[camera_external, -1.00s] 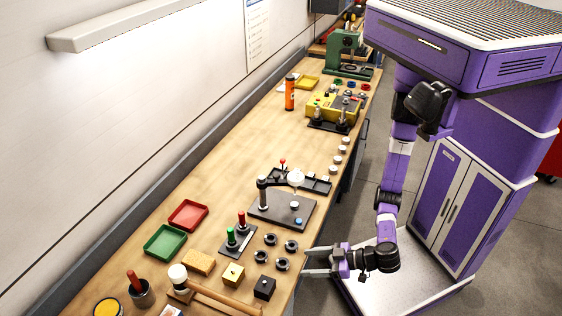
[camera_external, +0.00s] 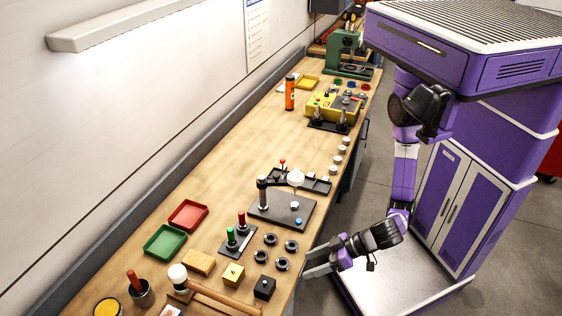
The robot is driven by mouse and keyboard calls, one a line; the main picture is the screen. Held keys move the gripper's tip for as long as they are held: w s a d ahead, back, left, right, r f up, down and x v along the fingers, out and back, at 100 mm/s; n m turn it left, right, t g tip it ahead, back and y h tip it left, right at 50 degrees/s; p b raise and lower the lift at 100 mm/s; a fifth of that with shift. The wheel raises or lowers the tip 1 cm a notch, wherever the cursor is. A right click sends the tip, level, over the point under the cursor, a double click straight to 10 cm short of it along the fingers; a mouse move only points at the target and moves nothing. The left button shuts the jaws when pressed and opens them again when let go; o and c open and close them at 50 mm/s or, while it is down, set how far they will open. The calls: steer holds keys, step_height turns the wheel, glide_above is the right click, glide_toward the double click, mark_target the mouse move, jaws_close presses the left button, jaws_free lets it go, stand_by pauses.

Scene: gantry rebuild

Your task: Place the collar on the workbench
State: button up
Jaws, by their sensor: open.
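Several dark ring-shaped collars lie on the wooden workbench (camera_external: 150,215), grouped near its front edge: one upper left collar (camera_external: 270,239), one upper right collar (camera_external: 291,246), one lower left collar (camera_external: 261,256) and one lower right collar (camera_external: 282,264). I cannot tell which one the task means. My gripper (camera_external: 306,262) is open at the bench's front edge, just right of the lower right collar. It appears empty and apart from the collars, though its exact height is hard to tell.
A black block (camera_external: 264,288) and a yellow block (camera_external: 233,274) sit near the gripper. A dark plate with a dial gauge (camera_external: 295,178) stands behind the collars. A mallet (camera_external: 222,300) lies in front.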

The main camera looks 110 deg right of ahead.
steer(key=n+g+y, duration=0.1)
steer(key=n+y, duration=0.2)
steer(key=n, duration=0.2)
glide_toward(279, 265)
steer(key=shift+s+d+f, duration=0.2)
steer(key=shift+s+d, duration=0.2)
steer(key=shift+d, duration=0.35)
steer(key=shift+w+a+r, duration=0.1)
steer(key=shift+a+r, duration=0.1)
steer(key=shift+w+f+n, duration=0.1)
steer(key=shift+w+n, duration=0.05)
steer(key=shift+n, duration=0.55)
steer(key=shift+s+a+f+p+x, duration=0.1)
steer(key=shift+p+x, duration=0.25)
steer(key=shift+x, duration=0.9)
steer(key=shift+s+a+f+p+x, duration=0.15)
steer(key=shift+p+x, duration=0.15)
steer(key=shift+x, duration=0.95)
steer(key=shift+w+a+p+x, duration=0.1)
steer(key=shift+p+x, duration=0.25)
steer(key=shift+x, duration=0.9)
jaws_close()
steer(key=shift+r, duration=0.1)
step_height(279, 265, up, 20)
